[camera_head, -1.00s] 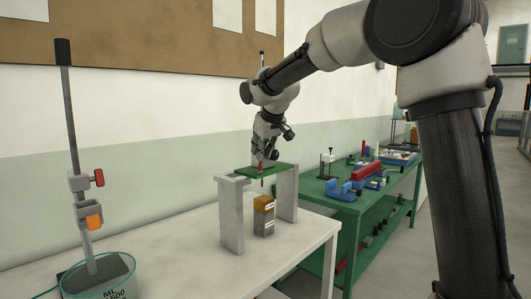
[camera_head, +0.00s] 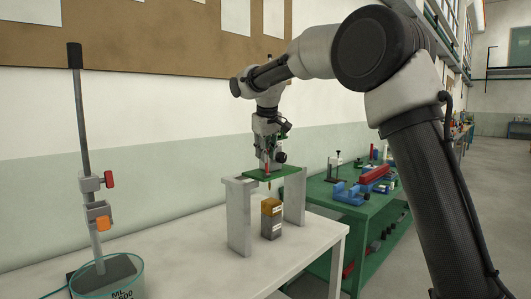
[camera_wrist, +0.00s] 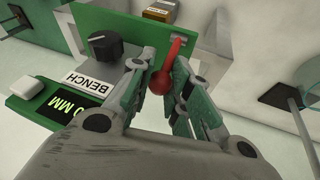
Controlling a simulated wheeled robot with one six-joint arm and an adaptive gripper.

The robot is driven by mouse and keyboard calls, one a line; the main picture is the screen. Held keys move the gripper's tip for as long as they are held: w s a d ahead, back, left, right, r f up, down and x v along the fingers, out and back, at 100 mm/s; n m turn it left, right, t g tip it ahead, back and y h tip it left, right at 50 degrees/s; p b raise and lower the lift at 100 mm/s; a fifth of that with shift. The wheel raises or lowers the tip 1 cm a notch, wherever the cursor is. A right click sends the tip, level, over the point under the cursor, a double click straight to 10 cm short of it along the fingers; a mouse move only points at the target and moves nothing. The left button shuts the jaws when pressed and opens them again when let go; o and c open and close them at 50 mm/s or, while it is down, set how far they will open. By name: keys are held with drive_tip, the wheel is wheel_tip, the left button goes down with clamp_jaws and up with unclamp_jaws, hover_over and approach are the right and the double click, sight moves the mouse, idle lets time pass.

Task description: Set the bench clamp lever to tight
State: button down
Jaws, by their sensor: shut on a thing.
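The red lever (camera_wrist: 172,62) with a round knob end stands on a green panel (camera_wrist: 110,24) in the wrist view. My gripper (camera_wrist: 164,60) has its two fingers on either side of the lever and is shut on it. A white label reading BENCH (camera_wrist: 88,83) lies left of the lever. In the head view my gripper (camera_head: 268,163) points down at the green panel (camera_head: 284,170), which bridges two pale uprights. The lever's red shows small below the fingers there. Its exact angle is hard to tell.
A black knob (camera_wrist: 106,46), a white button (camera_wrist: 28,85) and a display reading MM (camera_wrist: 57,108) sit beside the label. A rod stand with red and orange clamps (camera_head: 97,200) is at left. A green bench (camera_head: 368,212) stands behind.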

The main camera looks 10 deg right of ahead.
drive_tip(key=c, duration=1.3)
unclamp_jaws()
drive_tip(key=v, duration=1.2)
drive_tip(key=shift+w, duration=0.1)
